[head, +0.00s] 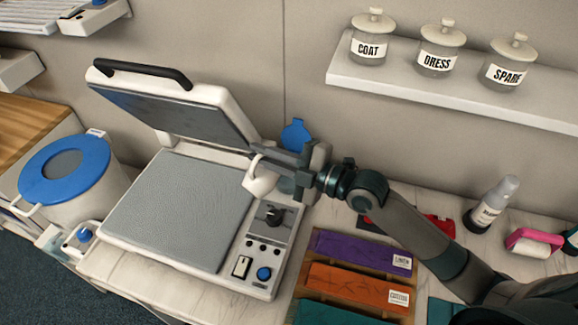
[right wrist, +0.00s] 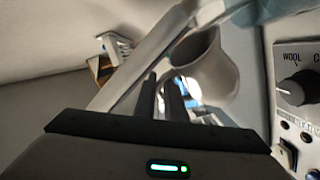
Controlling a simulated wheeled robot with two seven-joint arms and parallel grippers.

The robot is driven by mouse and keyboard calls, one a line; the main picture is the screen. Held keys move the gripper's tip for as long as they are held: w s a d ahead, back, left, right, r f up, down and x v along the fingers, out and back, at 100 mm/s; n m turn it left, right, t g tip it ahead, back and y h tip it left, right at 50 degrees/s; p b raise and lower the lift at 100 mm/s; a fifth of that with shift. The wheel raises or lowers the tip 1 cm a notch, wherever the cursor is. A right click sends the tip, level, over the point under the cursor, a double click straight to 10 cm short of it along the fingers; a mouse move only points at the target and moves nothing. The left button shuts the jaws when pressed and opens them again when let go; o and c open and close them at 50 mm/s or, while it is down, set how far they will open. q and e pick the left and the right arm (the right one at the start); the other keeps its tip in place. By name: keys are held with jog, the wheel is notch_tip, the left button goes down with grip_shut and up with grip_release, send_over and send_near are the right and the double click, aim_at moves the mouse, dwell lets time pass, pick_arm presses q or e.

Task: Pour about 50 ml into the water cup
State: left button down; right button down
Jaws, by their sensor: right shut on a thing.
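My right gripper (head: 272,155) is shut on a small white jug (head: 262,180) and holds it above the right rear of the open press (head: 180,210). The jug also shows in the right wrist view (right wrist: 203,65), with its round mouth visible, just beyond the shut fingers (right wrist: 165,97). It looks tilted in the head view; no stream of water can be made out. A blue lid (head: 295,134) stands raised behind the gripper. My left gripper is out of view.
The press's raised upper plate (head: 175,105) stands left of the gripper. Its control panel (head: 266,240) is just below. A shelf with labelled jars (head: 438,47) hangs at upper right. Purple and orange cloths (head: 360,252) lie in front; a blue-lidded pot (head: 65,170) is left.

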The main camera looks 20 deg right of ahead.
aim_at(254, 176)
jog(key=shift+w+d+r+m, duration=0.1)
jog(key=shift+d+r+m, duration=0.05)
jog(key=shift+m, duration=0.15)
dwell(0.4)
jog(key=shift+s+a+f+n+p, duration=0.35)
jog(key=shift+a+n, duration=0.3)
jog(key=shift+n, duration=0.35)
jog(key=shift+s+a+f+n+h, duration=0.2)
jog(key=shift+a+f+n+h, duration=0.1)
jog(key=shift+f+n+h, duration=0.1)
jog(key=shift+f, duration=0.1)
jog(key=shift+s+a+f+n+g+h+p, duration=0.2)
jog(key=shift+s+a+f+n+p, duration=0.25)
jog(key=shift+n, duration=0.3)
jog(key=shift+s+a+f+n+g+h+p, duration=0.1)
jog(key=shift+a+f+n+h+p, duration=0.15)
jog(key=shift+a+f+n, duration=0.35)
jog(key=shift+s+a+f+n, duration=0.1)
jog(key=shift+s+n, duration=0.05)
jog(key=shift+n, duration=0.2)
